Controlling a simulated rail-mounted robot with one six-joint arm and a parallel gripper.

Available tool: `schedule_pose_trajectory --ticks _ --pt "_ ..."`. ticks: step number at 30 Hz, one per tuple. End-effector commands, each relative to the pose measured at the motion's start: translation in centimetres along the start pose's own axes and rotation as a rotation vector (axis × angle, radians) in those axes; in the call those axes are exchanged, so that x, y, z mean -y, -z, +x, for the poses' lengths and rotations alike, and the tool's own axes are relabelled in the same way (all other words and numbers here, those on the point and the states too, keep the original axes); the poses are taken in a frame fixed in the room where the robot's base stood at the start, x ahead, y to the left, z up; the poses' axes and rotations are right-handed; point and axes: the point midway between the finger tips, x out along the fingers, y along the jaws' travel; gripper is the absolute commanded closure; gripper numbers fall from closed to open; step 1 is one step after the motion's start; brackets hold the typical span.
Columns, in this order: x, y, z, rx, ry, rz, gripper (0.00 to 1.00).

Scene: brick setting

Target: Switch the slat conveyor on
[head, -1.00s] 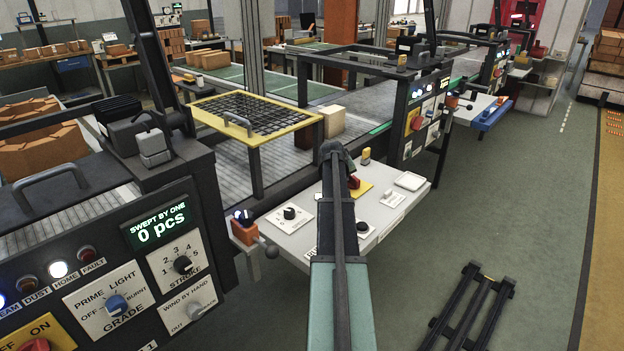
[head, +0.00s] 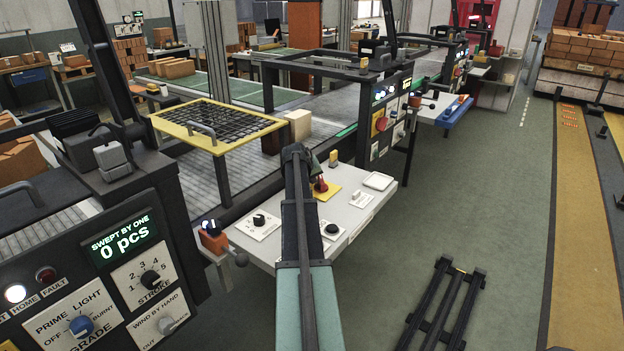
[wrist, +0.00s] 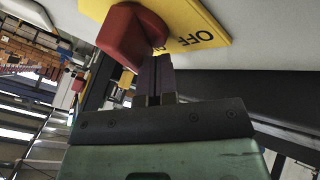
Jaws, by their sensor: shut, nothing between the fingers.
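A red rotary switch (head: 320,186) sits on a yellow plate (head: 331,191) on the pale sloping console (head: 352,215). In the head view my arm hides part of the console. A grey ribbed conveyor surface (head: 205,185) runs behind the console.
The console also bears a black knob (head: 259,219), a black button (head: 332,229), a small yellow piece (head: 333,158) and a white tray (head: 378,181). A dark control post (head: 390,118) stands behind it. A black rail frame (head: 440,305) lies on the green floor, front right.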

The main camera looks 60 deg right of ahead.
Motion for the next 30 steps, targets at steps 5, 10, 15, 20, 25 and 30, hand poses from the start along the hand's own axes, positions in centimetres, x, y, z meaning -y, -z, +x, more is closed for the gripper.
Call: schedule_pose_trajectory --ticks 5,10,15,20,25,30 --pt "0.0 0.0 0.0 0.0 0.0 0.0 1.0" --pt "0.3 0.1 -0.1 0.0 0.001 -0.001 1.0" --pt "2.4 0.9 -0.8 -0.001 0.002 -0.003 1.0" --pt "3.0 1.9 -4.8 -0.001 0.001 -0.003 1.0" --pt "3.4 2.2 -8.7 -0.002 0.002 -0.003 1.0" --pt "3.9 2.3 -10.8 -0.001 0.002 -0.003 1.0"
